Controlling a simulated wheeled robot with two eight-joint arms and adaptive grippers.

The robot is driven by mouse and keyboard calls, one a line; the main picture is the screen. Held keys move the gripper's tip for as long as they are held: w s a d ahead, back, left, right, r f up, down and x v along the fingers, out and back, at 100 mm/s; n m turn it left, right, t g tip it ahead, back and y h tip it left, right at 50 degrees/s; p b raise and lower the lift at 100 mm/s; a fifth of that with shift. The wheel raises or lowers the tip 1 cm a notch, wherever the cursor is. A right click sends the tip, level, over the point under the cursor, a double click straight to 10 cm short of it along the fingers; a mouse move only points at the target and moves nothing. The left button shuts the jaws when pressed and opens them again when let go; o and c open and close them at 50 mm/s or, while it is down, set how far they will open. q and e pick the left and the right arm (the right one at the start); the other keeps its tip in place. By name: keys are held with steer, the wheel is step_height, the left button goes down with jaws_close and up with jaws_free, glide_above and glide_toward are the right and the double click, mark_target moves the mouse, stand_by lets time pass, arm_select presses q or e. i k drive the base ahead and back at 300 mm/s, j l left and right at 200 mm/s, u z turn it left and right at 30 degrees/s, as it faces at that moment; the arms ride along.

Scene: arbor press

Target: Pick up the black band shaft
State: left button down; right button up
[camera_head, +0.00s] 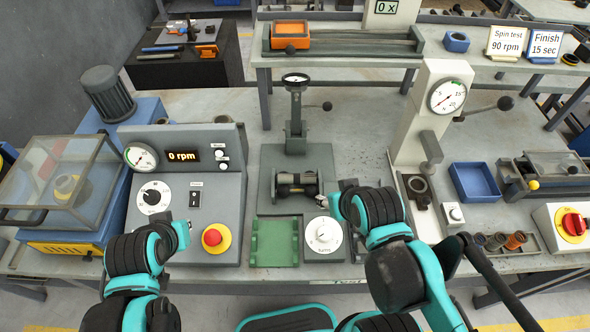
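A dark cylinder with pale ring edges (297,185) lies sideways in a grey fixture under the small dial post; it looks like the black band shaft, but the band is hard to make out. My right gripper (336,200) is just right of this fixture, its fingers toward the cylinder. I cannot tell whether it touches anything or how wide it is open. My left gripper (184,236) is over the front of the grey control box, away from the cylinder. Its finger opening is unclear.
A dial post (295,110) with a side lever stands behind the fixture. A green cradle (274,242) and white knob box (323,236) are in front. At right are a white press (423,115), a blue tray (475,196) and short cylinders (496,242) in a rack.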

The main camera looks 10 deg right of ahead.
mark_target(283, 178)
steer(key=k+l+z, duration=0.15)
steer(key=z, duration=0.3)
steer(key=k+l+z, duration=0.1)
steer(key=l+z, duration=0.2)
steer(key=z, duration=0.15)
steer(key=i+u, duration=0.1)
steer(key=u, duration=0.15)
steer(key=i+u, duration=0.25)
steer(key=k+l, duration=0.05)
steer(key=k, duration=0.05)
